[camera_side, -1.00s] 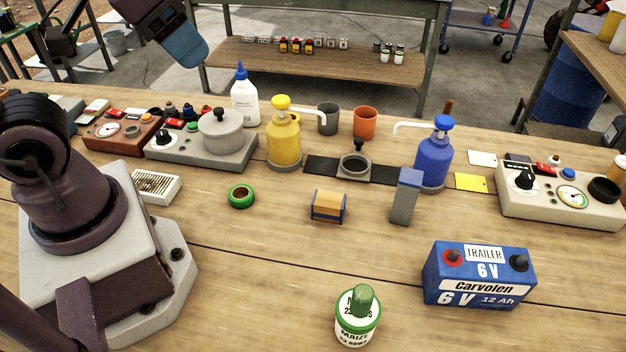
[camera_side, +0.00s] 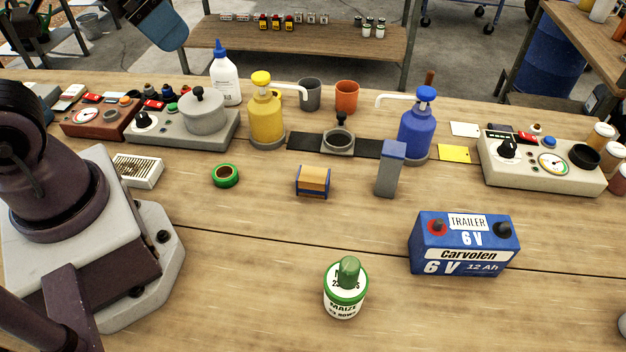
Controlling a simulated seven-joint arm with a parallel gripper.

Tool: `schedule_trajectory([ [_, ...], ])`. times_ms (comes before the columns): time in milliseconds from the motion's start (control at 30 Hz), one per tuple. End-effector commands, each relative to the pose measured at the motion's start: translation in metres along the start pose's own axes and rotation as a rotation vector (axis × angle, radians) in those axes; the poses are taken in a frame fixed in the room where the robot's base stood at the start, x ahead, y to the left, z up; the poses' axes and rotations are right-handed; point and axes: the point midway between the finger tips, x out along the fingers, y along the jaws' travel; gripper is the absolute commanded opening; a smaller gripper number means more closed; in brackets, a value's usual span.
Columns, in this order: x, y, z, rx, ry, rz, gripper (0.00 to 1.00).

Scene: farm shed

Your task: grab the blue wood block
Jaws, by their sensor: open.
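A slate-blue upright block (camera_side: 390,170) stands on the wooden bench, right of centre, in front of the blue pump bottle. Its top looks bluer than its greyer front; I cannot tell that it is wood. A small tan wooden piece with blue ends (camera_side: 312,181) lies to its left, apart from it. My gripper's fingers are not in view. Nothing touches or hides the upright block's front.
The blue pump bottle (camera_side: 417,128) stands close behind the block. A blue battery (camera_side: 463,245) is at front right, a maize tin (camera_side: 345,292) at front centre, a green ring (camera_side: 225,176) at left. A yellow pump bottle (camera_side: 267,118) stands behind. The bench between them is clear.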

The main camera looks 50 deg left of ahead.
Motion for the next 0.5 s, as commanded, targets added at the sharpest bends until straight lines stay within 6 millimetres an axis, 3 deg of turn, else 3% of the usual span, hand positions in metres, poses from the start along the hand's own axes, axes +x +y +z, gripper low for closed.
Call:
schedule_trajectory([
  [167, 0.001, 0.004, 0.000, 0.018, -0.005, 0.009, 0.94],
  [233, 0.010, 0.012, 0.003, 0.054, -0.051, 0.027, 0.94],
  [500, 0.073, 0.052, 0.020, 0.371, -0.376, 0.020, 0.94],
])
